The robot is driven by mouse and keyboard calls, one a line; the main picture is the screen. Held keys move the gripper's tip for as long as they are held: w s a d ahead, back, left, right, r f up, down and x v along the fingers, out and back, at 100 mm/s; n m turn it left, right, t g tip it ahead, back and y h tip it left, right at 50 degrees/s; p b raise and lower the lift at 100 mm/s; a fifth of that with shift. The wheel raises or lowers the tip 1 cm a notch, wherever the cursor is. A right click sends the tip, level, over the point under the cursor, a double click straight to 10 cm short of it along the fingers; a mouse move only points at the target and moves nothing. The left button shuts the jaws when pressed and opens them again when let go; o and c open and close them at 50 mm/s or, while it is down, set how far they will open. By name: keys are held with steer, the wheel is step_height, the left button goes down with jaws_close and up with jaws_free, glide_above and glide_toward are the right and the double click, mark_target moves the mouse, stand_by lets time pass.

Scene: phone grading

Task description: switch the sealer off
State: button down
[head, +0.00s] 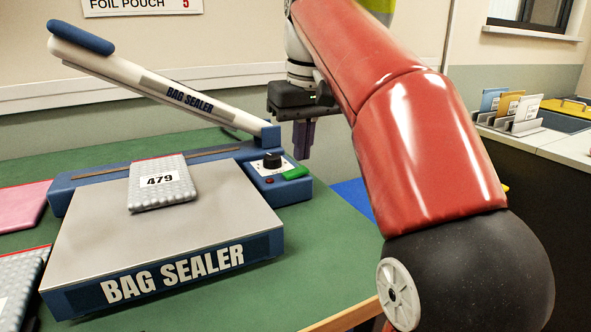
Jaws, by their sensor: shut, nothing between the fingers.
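The bag sealer (110,245) stands on the green table, with its white lever arm (150,80) raised. Its control panel at the right end has a black knob (271,161), a green switch (294,173) and a small dark red lamp (269,181). I cannot tell the switch's position for sure. My gripper (303,150) is shut and empty, fingers pointing down. It appears above and slightly behind the panel, apart from the switch.
A grey bubble pouch labelled 479 (160,184) lies on the sealer's plate. A pink pouch (22,206) and another grey pouch (18,285) lie at the left. A rack of coloured pouches (510,118) stands on the right counter. A blue mat (352,195) lies right of the sealer.

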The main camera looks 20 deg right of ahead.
mark_target(303, 170)
steer(key=shift+f+b, duration=0.65)
steer(key=shift+f, duration=0.2)
stand_by(0.5)
step_height(303, 170, up, 3)
steer(key=p, duration=0.3)
steer(key=shift+f, duration=0.15)
steer(key=shift+r, duration=2.2)
steer(key=shift+s, duration=0.1)
